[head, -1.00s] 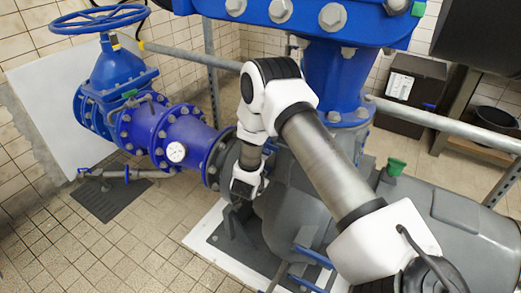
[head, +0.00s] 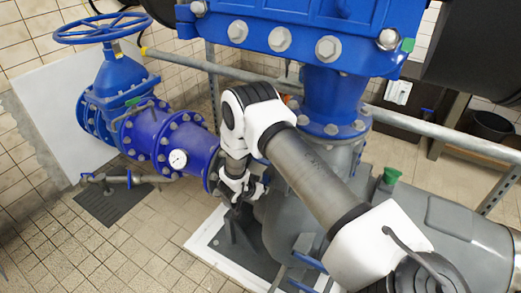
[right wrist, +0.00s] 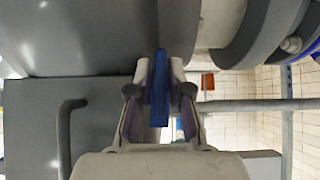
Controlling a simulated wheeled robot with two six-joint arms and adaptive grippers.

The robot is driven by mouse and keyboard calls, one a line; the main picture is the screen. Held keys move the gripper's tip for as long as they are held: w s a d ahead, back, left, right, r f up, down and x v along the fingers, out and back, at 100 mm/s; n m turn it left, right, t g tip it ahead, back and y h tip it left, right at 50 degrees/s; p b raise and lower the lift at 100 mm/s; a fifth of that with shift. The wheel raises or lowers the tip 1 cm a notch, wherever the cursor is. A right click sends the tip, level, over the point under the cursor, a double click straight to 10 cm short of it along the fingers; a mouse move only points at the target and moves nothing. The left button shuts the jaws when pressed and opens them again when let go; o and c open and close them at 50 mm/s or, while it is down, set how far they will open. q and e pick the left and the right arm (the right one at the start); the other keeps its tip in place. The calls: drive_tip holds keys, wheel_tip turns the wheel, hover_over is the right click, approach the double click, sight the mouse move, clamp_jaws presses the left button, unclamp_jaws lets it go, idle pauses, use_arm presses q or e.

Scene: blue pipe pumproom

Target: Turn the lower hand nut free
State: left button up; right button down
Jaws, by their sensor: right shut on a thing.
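In the right wrist view, a narrow blue piece (right wrist: 160,95), seemingly the hand nut, stands between the two fingers of my right gripper (right wrist: 160,104). The fingers are shut on it from both sides. It lies close to a large grey rounded housing (right wrist: 90,35). In the head view my right gripper (head: 240,190) is beside the grey pump housing, just right of the blue pipe flange. The held piece is hidden there by the gripper and wrist. My left gripper does not show.
A blue pipe (head: 180,140) with a round white gauge (head: 178,159) runs left to a blue valve with a handwheel (head: 100,28). Blue handles (head: 309,258) stick out at the housing's front. A grey rail (head: 440,125) crosses behind. Tiled floor at lower left is clear.

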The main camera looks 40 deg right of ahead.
drive_tip(key=c, duration=1.2)
unclamp_jaws()
drive_tip(key=v, duration=1.2)
drive_tip(key=shift+w+d+r, duration=0.1)
